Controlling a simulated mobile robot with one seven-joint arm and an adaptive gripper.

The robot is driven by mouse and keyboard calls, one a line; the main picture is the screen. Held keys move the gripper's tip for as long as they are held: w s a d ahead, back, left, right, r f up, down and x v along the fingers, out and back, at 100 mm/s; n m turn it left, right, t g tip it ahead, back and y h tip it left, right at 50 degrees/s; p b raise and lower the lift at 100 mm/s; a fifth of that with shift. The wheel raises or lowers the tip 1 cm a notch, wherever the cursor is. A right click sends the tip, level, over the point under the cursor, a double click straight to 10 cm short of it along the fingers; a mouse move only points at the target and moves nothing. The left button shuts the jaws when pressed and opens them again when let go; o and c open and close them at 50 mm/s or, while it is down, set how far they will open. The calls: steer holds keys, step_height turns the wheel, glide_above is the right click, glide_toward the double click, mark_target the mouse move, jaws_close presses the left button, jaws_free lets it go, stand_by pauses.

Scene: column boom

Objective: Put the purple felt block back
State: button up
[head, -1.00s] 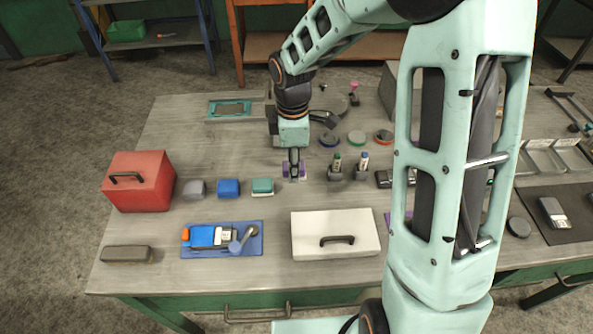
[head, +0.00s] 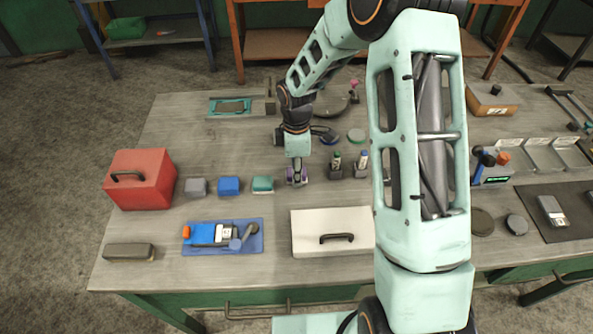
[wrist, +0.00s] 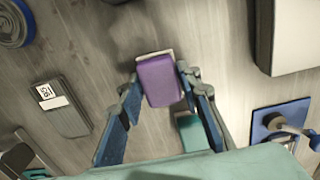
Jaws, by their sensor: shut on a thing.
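The purple felt block (wrist: 160,80) sits between the two fingers of my gripper (wrist: 160,92) in the wrist view. It has a pale layer along its far edge. In the head view, my gripper (head: 297,177) points down at the workbench, right of the teal block (head: 263,185), with a little purple (head: 290,174) showing beside its fingers. The fingers are shut on the purple block. The teal block also shows just behind it in the wrist view (wrist: 192,132). Whether the purple block touches the bench is not clear.
A blue block (head: 228,186) and a grey block (head: 195,187) continue the row left of the teal one. A white case (head: 315,222) lies in front, and two small upright holders (head: 336,171) stand close on the right. A red box (head: 140,185) stands far left.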

steer(key=shift+f, duration=0.25)
steer(key=o, duration=1.1)
steer(key=shift+r, duration=0.1)
steer(key=shift+r, duration=0.1)
step_height(320, 180, up, 12)
steer(key=shift+r, duration=0.1)
